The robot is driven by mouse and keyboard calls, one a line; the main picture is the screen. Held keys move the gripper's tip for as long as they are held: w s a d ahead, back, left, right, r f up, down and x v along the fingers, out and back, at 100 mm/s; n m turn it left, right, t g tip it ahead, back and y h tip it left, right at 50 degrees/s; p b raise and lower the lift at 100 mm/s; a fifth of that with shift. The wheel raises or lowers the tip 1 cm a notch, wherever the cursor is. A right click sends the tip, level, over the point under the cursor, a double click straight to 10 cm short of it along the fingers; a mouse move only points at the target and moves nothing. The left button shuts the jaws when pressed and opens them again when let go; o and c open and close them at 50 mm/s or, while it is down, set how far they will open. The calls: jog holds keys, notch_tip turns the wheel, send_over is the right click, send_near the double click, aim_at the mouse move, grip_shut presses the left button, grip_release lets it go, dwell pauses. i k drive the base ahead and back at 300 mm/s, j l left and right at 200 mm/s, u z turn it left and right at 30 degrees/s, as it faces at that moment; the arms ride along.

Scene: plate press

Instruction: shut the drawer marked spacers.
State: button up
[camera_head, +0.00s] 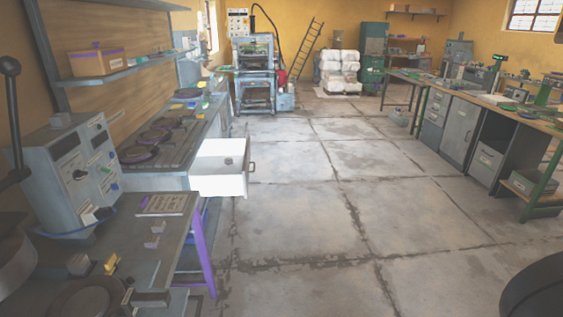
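A drawer (216,185) stands pulled out from under the left workbench, reaching to the right over the floor. Its pale side wall faces me and its inside is open to view. A handle (251,167) shows on its front at the right end. A small grey thing (228,161) lies inside. I cannot read any mark on this drawer, so I cannot tell whether it is the spacers one. My gripper is not in view.
The nearer left bench has a purple leg (203,245) and a grey control box (72,170). The concrete floor (310,220) right of the drawer is clear. A long bench with cabinets (461,130) runs along the right. A press (255,75) stands at the back.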

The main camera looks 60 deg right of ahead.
aim_at(209, 174)
jog(key=i+l+z, duration=0.15)
jog(key=l+z, duration=0.3)
jog(key=i+l+z, duration=0.2)
jog(key=l+z, duration=0.2)
jog(key=i+l+z, duration=0.2)
jog(key=i+l, duration=0.55)
jog(key=i+l+u, duration=0.1)
jog(key=i, duration=0.3)
jog(key=i+l, duration=0.25)
jog(key=i, duration=0.15)
jog(key=i+l+u, duration=0.15)
jog(key=i, duration=0.25)
